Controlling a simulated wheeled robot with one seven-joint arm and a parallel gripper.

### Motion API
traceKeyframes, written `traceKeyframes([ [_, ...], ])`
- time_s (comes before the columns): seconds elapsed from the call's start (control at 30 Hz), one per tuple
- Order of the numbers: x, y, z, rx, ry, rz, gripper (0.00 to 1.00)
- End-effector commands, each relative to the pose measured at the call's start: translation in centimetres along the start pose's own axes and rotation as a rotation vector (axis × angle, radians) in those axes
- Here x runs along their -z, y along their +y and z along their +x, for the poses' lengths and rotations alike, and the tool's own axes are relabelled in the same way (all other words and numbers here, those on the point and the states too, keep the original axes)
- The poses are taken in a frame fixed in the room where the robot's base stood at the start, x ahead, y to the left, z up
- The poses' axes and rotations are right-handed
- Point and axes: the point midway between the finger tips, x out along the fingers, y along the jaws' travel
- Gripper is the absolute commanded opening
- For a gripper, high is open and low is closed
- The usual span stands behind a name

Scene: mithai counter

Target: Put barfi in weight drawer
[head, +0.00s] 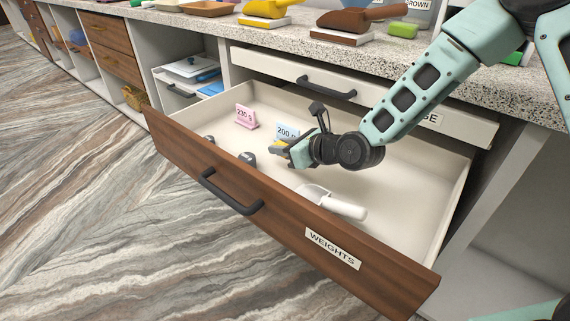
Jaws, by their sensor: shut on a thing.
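The weight drawer (333,249) is pulled open, with a wooden front labelled WEIGHTS and a pale interior. My gripper (283,148) is inside the drawer's outline, over its middle, near the blue 200 g card. It is shut on a small yellow-orange and grey piece, the barfi (276,143), which is mostly hidden by the fingers. I cannot tell whether the piece touches the drawer floor.
The drawer holds a pink 230 g card (246,117), a blue 200 g card (287,132), dark weights (247,159) and a white scoop (331,202). A second drawer (290,71) sits above, slightly open. The counter (220,27) carries scoops and trays. The drawer's right floor is clear.

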Motion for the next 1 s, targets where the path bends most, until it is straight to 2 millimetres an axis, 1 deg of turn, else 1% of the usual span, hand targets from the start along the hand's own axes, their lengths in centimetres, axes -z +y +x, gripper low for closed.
traceKeyframes([
  [0.03, 0.5, 0.1, 0.3, -0.001, 0.0, 0.0, 0.05],
  [0.17, 1.3, 0.0, 0.6, -0.001, 0.0, 0.0, 0.05],
  [0.3, 3.2, 0.1, 1.4, -0.001, 0.002, 0.0, 0.05],
  [0.4, 4.2, 0.0, 1.7, 0.0, 0.0, -0.001, 0.05],
  [0.67, 4.1, 0.0, 1.7, 0.0, -0.001, 0.0, 0.05],
  [0.77, 4.4, 0.0, 1.8, 0.0, 0.0, 0.001, 0.05],
  [0.8, 4.4, 0.0, 1.8, 0.0, 0.0, 0.0, 0.35],
  [0.83, 4.4, 0.0, 1.8, 0.0, 0.0, 0.0, 0.43],
  [0.87, 4.4, 0.0, 1.8, 0.0, 0.0, 0.0, 0.49],
  [1.0, 4.3, 0.0, 1.8, 0.0, 0.0, 0.0, 0.49],
])
